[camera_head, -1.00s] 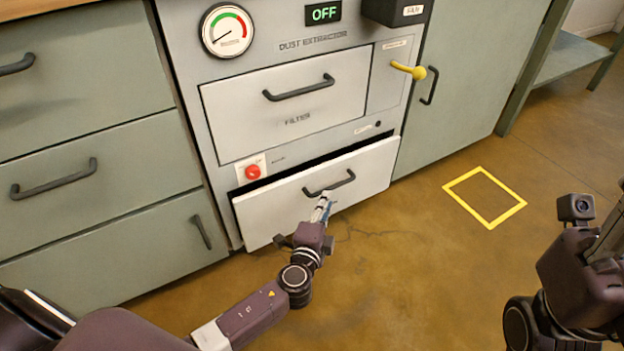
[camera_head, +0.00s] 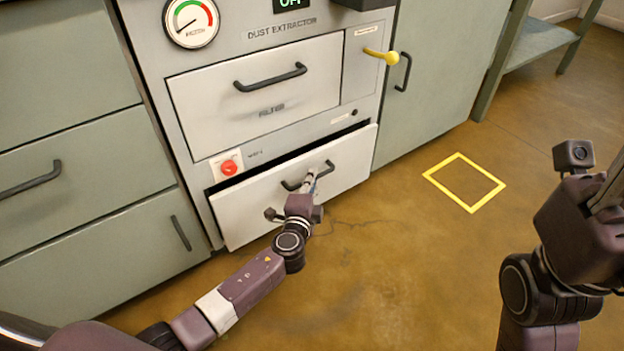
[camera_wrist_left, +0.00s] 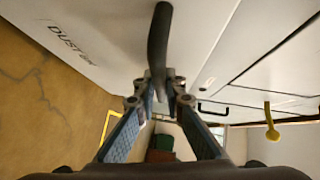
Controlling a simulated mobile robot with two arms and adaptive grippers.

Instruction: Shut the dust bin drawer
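The dust bin drawer (camera_head: 252,205) is the low white drawer of the grey dust extractor. It stands partly out, with a dark gap along its top edge. Its dark bar handle (camera_head: 292,186) is on the front face. My left gripper (camera_head: 309,184) is at the right part of this handle. In the left wrist view, the two fingers of my left gripper (camera_wrist_left: 160,92) are close together on either side of the dark handle (camera_wrist_left: 158,40). My right arm is at the right edge of the head view; its fingers are largely cut off.
Above is the closed filter drawer (camera_head: 255,95), with a red knob (camera_head: 229,168) below left and a yellow lever (camera_head: 380,55) at the upper right. Green cabinets (camera_head: 75,190) flank the extractor. A yellow square (camera_head: 464,182) marks the clear floor at right.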

